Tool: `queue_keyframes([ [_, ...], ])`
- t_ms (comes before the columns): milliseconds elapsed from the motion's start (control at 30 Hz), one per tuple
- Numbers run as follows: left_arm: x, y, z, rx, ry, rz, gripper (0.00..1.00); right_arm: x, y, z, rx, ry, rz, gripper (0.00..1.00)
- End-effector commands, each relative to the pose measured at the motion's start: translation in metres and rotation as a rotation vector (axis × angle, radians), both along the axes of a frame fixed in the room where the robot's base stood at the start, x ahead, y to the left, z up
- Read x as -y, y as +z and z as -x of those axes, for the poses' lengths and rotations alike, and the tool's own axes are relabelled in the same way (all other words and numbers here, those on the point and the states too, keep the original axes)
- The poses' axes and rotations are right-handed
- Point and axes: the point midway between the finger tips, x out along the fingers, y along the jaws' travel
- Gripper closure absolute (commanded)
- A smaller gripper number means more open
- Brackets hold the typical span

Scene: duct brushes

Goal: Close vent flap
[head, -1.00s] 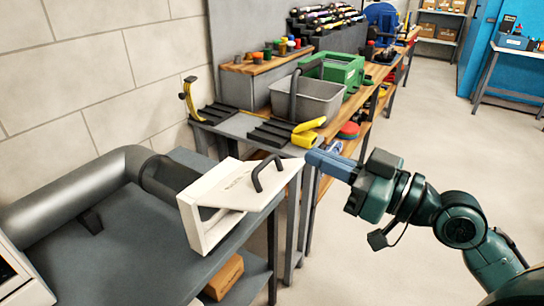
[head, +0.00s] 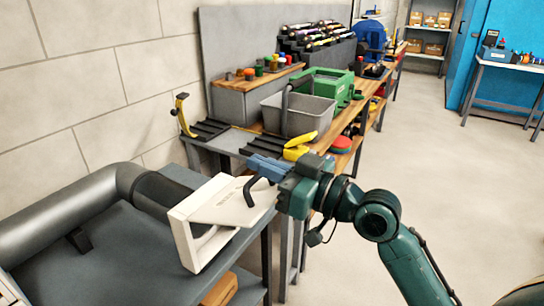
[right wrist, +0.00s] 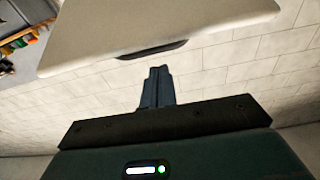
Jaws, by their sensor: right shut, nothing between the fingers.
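The vent flap (head: 228,205) is a cream panel with a black handle (head: 258,196). It stands open, slanting out from the cream frame (head: 187,243) at the end of the grey duct (head: 70,222). A dark gap shows under the flap. My right gripper (head: 258,166) is shut and empty, with its blue fingers at the flap's far outer edge, beside the handle. I cannot tell whether they touch. In the right wrist view the shut fingertips (right wrist: 160,70) point toward the flap (right wrist: 150,25), whose dark handle (right wrist: 153,50) is just ahead. My left gripper is not in view.
The duct rests on a grey table (head: 110,262) with a cardboard box (head: 220,290) below. Behind are a grey bin (head: 298,116), a green case (head: 328,86) and yellow-handled tools (head: 300,146) on a bench. Open floor (head: 450,170) lies to the right.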

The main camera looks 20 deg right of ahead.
Motion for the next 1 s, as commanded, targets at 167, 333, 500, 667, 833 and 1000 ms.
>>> queue_keyframes([
  [167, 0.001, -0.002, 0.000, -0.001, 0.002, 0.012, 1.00, 0.002, -0.014, 0.003, -0.001, 0.000, -0.002, 1.00],
  [333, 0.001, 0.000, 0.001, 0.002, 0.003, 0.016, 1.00, 0.002, -0.015, 0.003, 0.001, -0.001, -0.001, 1.00],
  [500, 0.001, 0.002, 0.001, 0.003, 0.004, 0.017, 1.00, 0.002, -0.015, 0.003, 0.001, -0.001, -0.001, 1.00],
  [667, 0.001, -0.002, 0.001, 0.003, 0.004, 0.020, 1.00, 0.002, -0.018, 0.003, 0.006, 0.000, -0.005, 1.00],
  [833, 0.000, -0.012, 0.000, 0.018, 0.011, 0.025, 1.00, 0.002, -0.025, 0.002, 0.032, -0.001, -0.024, 1.00],
  [1000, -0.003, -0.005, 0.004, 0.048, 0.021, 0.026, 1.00, 0.002, -0.025, 0.002, 0.047, -0.001, -0.037, 1.00],
])
